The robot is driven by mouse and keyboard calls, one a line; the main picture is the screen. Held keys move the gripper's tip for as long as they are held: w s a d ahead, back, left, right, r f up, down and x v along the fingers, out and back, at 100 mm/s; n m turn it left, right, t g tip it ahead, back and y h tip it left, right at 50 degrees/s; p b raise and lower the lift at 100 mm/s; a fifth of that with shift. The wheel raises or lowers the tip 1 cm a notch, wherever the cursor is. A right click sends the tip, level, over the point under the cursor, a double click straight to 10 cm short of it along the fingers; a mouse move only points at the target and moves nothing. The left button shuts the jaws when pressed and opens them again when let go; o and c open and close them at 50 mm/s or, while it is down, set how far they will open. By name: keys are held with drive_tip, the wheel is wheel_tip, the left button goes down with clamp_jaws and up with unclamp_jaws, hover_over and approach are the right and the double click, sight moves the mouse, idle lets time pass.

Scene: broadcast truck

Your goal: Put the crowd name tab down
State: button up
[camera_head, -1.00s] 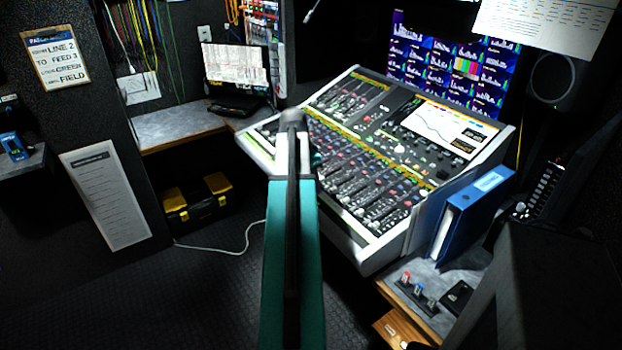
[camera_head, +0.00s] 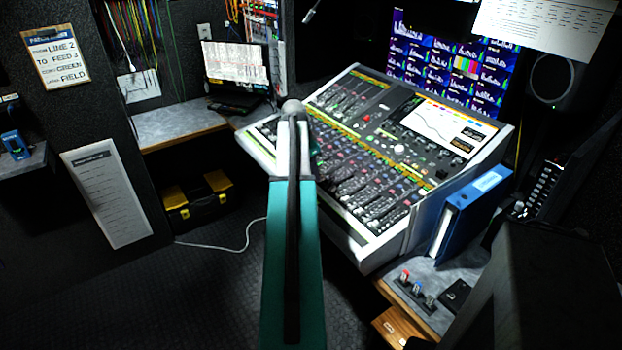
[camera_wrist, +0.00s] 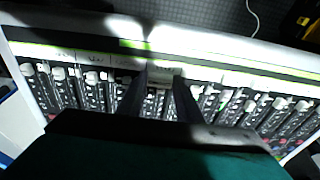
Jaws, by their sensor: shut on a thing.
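My gripper (camera_wrist: 160,85) shows in the wrist view, its two dark fingers shut on a small pale tab, the crowd name tab (camera_wrist: 164,72). The tab is held just over the front strip of the mixing console (camera_wrist: 230,48), between the fader rows and the white edge. I cannot tell whether it touches the strip. Any writing on the tab is too small to read. In the head view my own arm hides the gripper and the tab, and the console (camera_head: 385,160) lies behind and right of the arm.
Rows of faders (camera_wrist: 95,82) stand close on both sides of the fingers. A blue binder (camera_head: 468,215) stands right of the console. Small coloured-top items (camera_head: 418,290) sit on the desk at lower right. A black and yellow toolbox (camera_head: 195,203) is under the left counter.

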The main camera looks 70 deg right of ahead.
drive_tip(key=shift+w+d, duration=0.15)
drive_tip(key=shift+d, duration=0.25)
drive_tip(key=shift+f+p, duration=0.65)
drive_tip(key=shift+f, duration=1.15)
drive_tip(key=shift+f, duration=0.1)
drive_tip(key=o, duration=1)
drive_tip(key=shift+r, duration=0.2)
drive_tip(key=shift+b+v, duration=0.9)
drive_tip(key=shift+v, duration=5.05)
drive_tip(key=shift+d, duration=0.1)
